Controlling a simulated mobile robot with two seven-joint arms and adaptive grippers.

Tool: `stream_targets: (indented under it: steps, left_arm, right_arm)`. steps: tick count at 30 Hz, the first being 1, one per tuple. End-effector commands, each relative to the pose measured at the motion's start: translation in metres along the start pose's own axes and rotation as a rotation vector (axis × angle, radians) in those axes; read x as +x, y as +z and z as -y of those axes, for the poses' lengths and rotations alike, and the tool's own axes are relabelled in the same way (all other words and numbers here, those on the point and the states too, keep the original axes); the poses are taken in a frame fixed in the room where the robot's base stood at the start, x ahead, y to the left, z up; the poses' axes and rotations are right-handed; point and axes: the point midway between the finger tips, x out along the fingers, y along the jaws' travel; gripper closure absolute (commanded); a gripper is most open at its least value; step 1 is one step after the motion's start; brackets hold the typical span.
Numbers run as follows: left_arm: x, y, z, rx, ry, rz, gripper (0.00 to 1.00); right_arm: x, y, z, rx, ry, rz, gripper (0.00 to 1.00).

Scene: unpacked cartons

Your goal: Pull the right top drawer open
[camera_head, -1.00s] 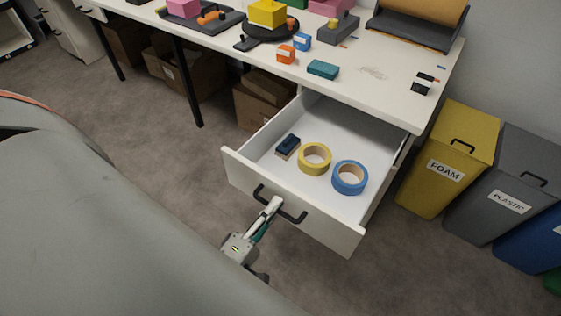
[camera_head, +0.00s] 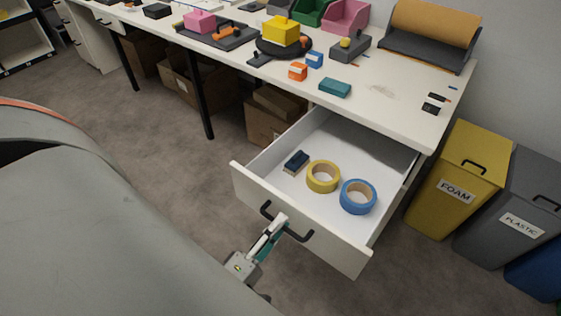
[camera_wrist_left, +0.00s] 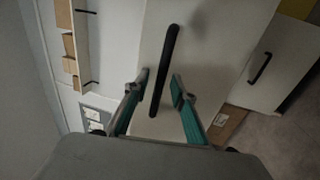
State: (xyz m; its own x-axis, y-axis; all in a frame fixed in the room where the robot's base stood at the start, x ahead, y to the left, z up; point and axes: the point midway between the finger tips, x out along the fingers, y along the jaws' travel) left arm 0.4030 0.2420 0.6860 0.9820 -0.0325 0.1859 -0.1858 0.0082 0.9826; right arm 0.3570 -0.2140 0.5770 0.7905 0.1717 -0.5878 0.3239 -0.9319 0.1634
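The right top drawer (camera_head: 300,222) stands well pulled out of the white desk, with its inside showing. Its black bar handle (camera_head: 297,234) is on the front panel; it also shows in the left wrist view (camera_wrist_left: 166,68). My left gripper (camera_head: 281,224) is at the handle. In the left wrist view the fingers (camera_wrist_left: 160,82) are apart, one on each side of the bar, with gaps showing. Whether the tips touch the panel is unclear. My right gripper is not in view.
A yellow foam bin (camera_head: 457,185) and a grey plastic bin (camera_head: 515,215) stand right of the desk (camera_head: 395,103). Bare floor lies before the drawer.

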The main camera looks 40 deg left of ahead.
Motion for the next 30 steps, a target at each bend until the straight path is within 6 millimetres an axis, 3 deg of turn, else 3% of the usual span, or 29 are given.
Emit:
stream_targets:
  steps: [15, 21, 30]
  left_arm:
    - [-0.095, 0.000, 0.001, 0.001, -0.003, 0.001, 0.75]
    - [-0.111, 0.000, 0.000, 0.001, -0.002, 0.002, 0.75]
    - [-0.112, 0.000, 0.000, 0.000, 0.000, 0.001, 0.75]
  right_arm:
    - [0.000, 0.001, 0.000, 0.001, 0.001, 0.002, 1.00]
    - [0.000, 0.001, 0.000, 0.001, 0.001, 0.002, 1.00]
    - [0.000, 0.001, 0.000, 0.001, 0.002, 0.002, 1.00]
